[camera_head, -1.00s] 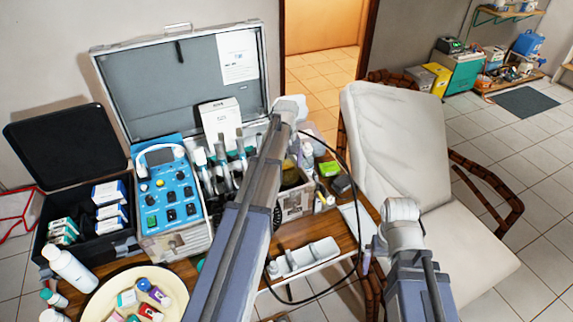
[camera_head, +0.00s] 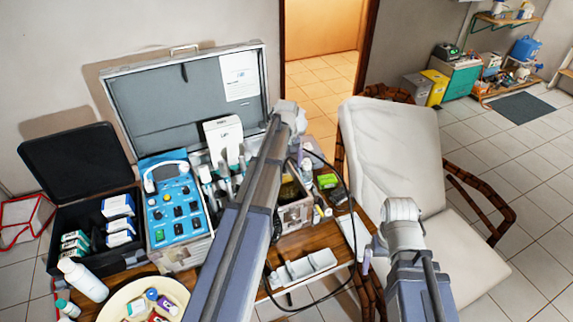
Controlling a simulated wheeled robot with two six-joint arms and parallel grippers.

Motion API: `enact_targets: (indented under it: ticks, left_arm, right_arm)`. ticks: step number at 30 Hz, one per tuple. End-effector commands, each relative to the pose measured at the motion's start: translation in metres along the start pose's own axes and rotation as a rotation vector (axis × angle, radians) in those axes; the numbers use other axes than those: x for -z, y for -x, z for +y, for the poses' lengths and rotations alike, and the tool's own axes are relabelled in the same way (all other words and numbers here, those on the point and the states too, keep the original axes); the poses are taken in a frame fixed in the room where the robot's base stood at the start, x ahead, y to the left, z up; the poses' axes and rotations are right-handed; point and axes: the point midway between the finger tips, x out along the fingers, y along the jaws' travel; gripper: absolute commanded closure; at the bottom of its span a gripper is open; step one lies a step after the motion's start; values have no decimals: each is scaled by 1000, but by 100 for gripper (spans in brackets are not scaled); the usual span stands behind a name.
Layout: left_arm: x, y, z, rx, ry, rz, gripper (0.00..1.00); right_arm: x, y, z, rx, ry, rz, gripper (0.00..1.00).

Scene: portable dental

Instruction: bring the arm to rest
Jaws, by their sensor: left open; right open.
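My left arm (camera_head: 240,225) reaches up the middle of the head view, across the front of the table, and ends at a light grey joint (camera_head: 290,116) near the open case. My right arm (camera_head: 408,260) stands at the lower right, in front of the reclining chair, with a light grey joint (camera_head: 402,212) at its top. The jaws of both arms are out of sight. I see nothing held by either arm.
The wooden table (camera_head: 322,236) carries a blue control unit (camera_head: 177,200), an open silver case (camera_head: 185,95), an open black case (camera_head: 75,165), bottles and a plate (camera_head: 112,306). A black cable (camera_head: 350,190) loops beside my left arm.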

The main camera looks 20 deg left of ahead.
Motion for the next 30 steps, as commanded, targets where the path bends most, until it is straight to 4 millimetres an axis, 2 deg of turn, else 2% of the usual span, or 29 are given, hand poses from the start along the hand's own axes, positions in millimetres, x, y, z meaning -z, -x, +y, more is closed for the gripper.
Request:
enact_targets:
  ticks: [11,17,30]
  left_arm:
    - [0,-2,0,0,0,0,0]
    - [0,-10,0,0,0,0,0]
    - [0,-58,0,0,0,0,0]
  right_arm:
    - [0,-2,0,0,0,0,0]
    - [1,-10,-1,0,0,0,0]
    - [3,-58,-6,0,-2,0,0]
